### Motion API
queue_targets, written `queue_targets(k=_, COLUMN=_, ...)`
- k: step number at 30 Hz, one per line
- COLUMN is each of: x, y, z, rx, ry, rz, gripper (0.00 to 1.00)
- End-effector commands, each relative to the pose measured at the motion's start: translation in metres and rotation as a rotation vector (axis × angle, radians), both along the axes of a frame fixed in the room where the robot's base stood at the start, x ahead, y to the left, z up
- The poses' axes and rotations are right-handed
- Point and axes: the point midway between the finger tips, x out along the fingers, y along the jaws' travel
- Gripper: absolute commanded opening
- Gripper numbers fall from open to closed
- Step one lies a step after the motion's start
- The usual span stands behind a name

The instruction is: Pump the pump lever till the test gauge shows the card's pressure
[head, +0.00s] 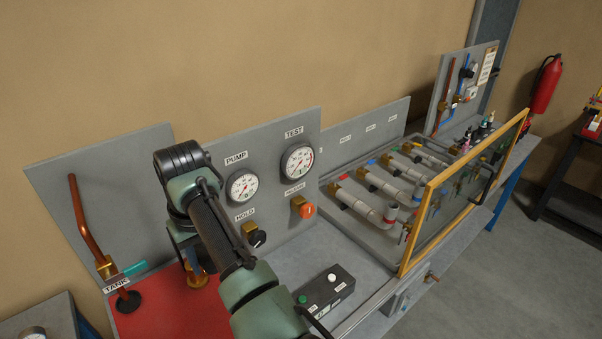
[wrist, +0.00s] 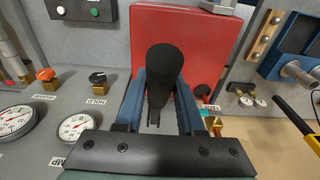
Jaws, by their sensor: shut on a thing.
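In the wrist view, my gripper (wrist: 162,92) is shut on the black grip of the pump lever (wrist: 163,62), one blue finger on each side. In the head view my arm hides most of the lever. The round white test gauge (head: 297,162) is on the grey panel under the TEST label. The pump gauge (head: 242,186) is to its left. Both gauges also show at the left of the wrist view, the test gauge (wrist: 15,121) cut by the edge. Their needles are too small to read surely. A pale card (head: 487,66) hangs on the far panel, unreadable.
The black hold knob (head: 257,238) and orange release knob (head: 306,210) sit below the gauges. A black button box (head: 325,289) stands on the bench, beside the red plate (head: 150,312). A copper pipe (head: 82,215) rises left.

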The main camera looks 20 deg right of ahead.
Motion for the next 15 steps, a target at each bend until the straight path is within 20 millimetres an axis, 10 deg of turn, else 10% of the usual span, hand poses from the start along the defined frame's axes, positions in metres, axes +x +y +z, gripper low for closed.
queue_targets(k=15, x=-0.019, y=-0.005, z=-0.044, rx=0.049, ry=-0.139, rz=-0.001, gripper=0.00)
